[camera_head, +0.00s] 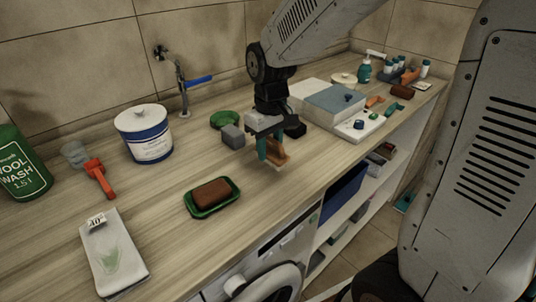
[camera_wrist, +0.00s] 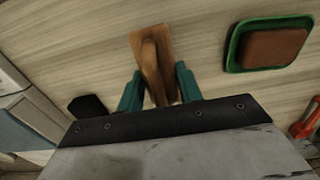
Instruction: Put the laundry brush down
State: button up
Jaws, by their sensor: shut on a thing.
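The laundry brush (camera_head: 277,157) is a tan wooden piece between the teal fingers of my gripper (camera_head: 270,150), low over the middle of the wooden counter. In the wrist view the brush (camera_wrist: 151,48) sticks out beyond the fingertips, with a raised ridge along its middle. My gripper (camera_wrist: 158,90) is shut on it, with one finger on each side. I cannot tell whether the brush touches the counter. Its underside is hidden.
A green dish (camera_head: 233,202) with a brown bar lies left of my gripper. A grey block (camera_head: 233,136) and a green ring-like item (camera_head: 224,119) are close behind. A white-blue tub (camera_head: 145,135) stands left. Bare counter (camera_head: 170,230) surrounds the dish; the front edge is near.

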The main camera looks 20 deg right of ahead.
jog(key=shift+w+f, duration=0.15)
jog(key=shift+w, duration=0.45)
jog(key=shift+f, duration=1.65)
jog(key=shift+f, duration=0.2)
jog(key=o, duration=1.2)
